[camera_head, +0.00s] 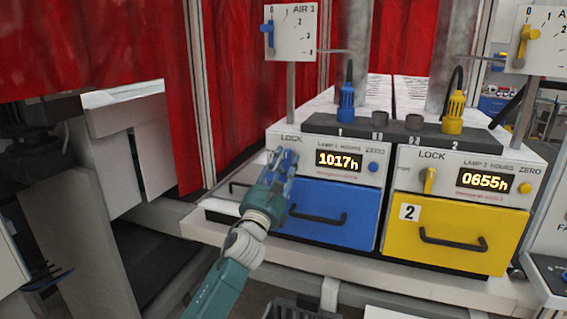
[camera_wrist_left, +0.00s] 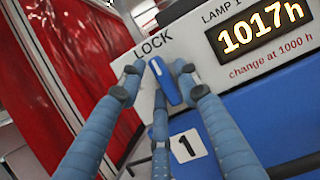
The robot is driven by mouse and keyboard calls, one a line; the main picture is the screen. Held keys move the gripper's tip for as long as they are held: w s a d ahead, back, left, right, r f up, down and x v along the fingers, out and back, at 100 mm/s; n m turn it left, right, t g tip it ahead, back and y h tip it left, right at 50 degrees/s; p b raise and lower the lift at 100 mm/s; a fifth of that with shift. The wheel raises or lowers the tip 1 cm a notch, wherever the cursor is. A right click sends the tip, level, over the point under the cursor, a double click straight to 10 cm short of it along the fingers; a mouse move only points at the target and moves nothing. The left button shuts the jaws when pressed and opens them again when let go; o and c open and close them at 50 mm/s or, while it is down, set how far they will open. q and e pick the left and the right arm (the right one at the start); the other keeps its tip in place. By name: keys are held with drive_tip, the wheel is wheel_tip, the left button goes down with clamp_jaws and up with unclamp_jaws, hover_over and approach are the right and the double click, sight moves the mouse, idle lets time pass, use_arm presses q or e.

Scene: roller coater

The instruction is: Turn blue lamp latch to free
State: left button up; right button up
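The blue lamp latch (camera_wrist_left: 166,82) sits under the word LOCK on the lamp 1 panel. In the left wrist view it stands near upright on the panel, slightly tilted. My left gripper (camera_head: 283,160) is at this panel and hides most of the latch in the head view. In the left wrist view its fingers (camera_wrist_left: 158,74) are spread, one on each side of the latch. The right fingertip is close to the latch; I cannot tell if it touches. A third finger shows below the latch. My right gripper is not in view.
The blue drawer (camera_head: 335,210) with a black handle lies below the panel. The lamp 1 display (camera_head: 338,160) reads 1017h. To the right are a yellow latch (camera_head: 430,181) and a yellow drawer (camera_head: 470,215). A red curtain (camera_head: 228,80) hangs on the left.

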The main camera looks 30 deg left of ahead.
use_arm(q)
clamp_jaws()
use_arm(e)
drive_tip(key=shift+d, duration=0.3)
